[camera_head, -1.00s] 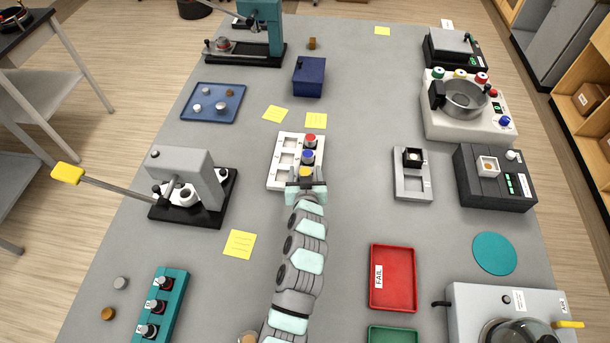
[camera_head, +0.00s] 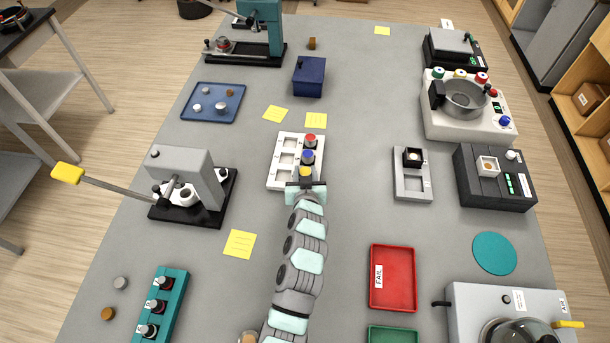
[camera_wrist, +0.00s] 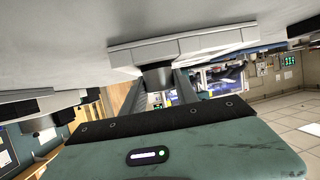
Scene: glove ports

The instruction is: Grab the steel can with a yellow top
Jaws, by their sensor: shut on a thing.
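The can with a yellow top (camera_head: 306,172) stands at the near end of a white rack (camera_head: 284,180), in its right column. The blue-topped can (camera_head: 308,156) and the red-topped can (camera_head: 310,140) stand behind it in the same column. My gripper (camera_head: 305,182) is at the near edge of the rack, low, and shut on the yellow-topped can. In the wrist view, a dark grey can body (camera_wrist: 158,76) shows at the fingers, close to the rack. The gripper hides the can's lower part in the head view.
The rack's left column has empty square slots. A grey press (camera_head: 185,175) stands to the left and a small grey fixture (camera_head: 413,185) to the right. A red FAIL tray (camera_head: 411,280) lies at the near right. The table between rack and fixture is clear.

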